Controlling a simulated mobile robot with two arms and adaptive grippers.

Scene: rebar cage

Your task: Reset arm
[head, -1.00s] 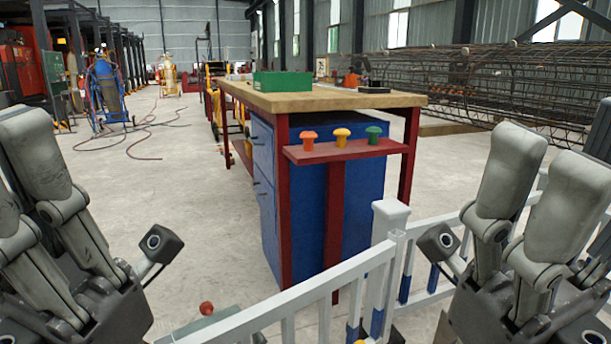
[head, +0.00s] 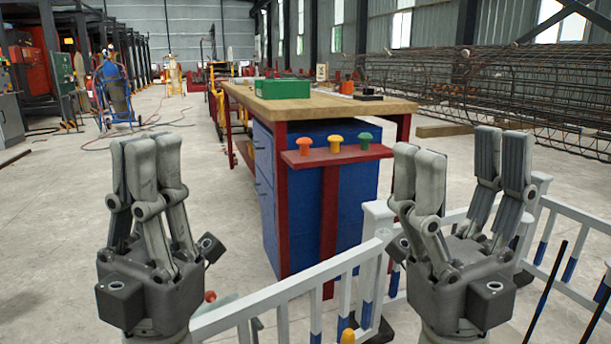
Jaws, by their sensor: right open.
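My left gripper (head: 150,150) stands upright at the lower left of the head view. Its grey fingers point up and overlap one another, so I cannot tell how far apart they are. Nothing shows between them. My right gripper (head: 461,160) stands upright at the lower right. Its fingers are spread apart, open and empty. Both grippers are in front of a white fence and apart from the workbench beyond.
A white railing (head: 285,290) with blue-tipped posts crosses the front. A rebar cage (head: 440,85) lies at the right. Open floor (head: 60,230) lies left.

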